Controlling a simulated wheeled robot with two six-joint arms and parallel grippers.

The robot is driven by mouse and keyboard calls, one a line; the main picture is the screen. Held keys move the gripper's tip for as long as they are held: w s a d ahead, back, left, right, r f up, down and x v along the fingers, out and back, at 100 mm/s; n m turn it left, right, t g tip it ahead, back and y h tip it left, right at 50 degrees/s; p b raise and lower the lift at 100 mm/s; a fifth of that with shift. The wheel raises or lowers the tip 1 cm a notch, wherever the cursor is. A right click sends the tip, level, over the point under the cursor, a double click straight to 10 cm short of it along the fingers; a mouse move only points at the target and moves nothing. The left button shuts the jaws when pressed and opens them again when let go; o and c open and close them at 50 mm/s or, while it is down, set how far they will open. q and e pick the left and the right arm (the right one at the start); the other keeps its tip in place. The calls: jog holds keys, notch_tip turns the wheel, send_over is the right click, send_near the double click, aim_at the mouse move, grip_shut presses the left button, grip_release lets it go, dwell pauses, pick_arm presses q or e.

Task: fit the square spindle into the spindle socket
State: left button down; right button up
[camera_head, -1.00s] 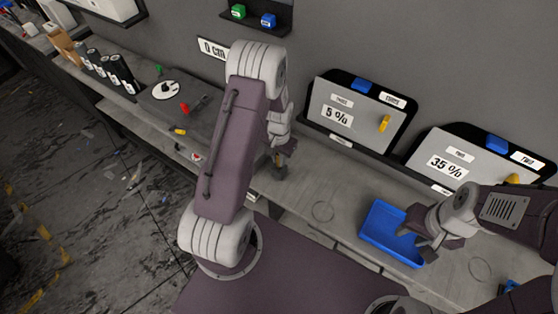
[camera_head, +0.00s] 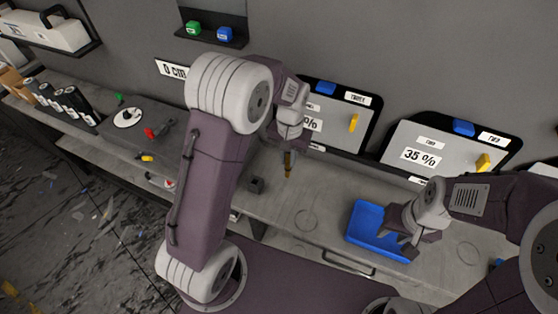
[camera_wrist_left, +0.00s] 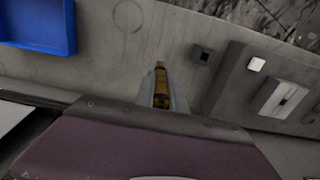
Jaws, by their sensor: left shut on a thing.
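The square spindle (camera_wrist_left: 161,86) is a brass-coloured bar held in my left gripper (camera_wrist_left: 162,98). In the head view the spindle (camera_head: 288,166) hangs roughly upright below the left gripper (camera_head: 290,150), apparently above the bench. The spindle socket (camera_head: 256,185) looks like a small dark block on the bench, left of and below the spindle in the head view. In the left wrist view the socket (camera_wrist_left: 202,54) shows a dark opening, to the right of the spindle and apart from it. My right gripper (camera_head: 404,238) looks open and empty by the blue tray.
The blue tray (camera_head: 362,238) stands on the bench (camera_head: 335,198) to the right. A raised dark block (camera_head: 150,132) with a red-handled item (camera_head: 152,133) lies at left. Panels (camera_head: 410,140) stand along the wall. The bench around the socket is mostly clear.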

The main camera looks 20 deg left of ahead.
pick_arm(q)
jog(key=shift+w+a+f, duration=0.1)
jog(key=shift+a, duration=0.1)
jog(key=s+a+f+n+b, duration=0.1)
jog(key=s+a+f+b, duration=0.1)
jog(key=s+a+f, duration=0.2)
jog(key=shift+s+a, duration=0.25)
jog(key=shift+s, duration=0.85)
jog(key=shift+f, duration=0.1)
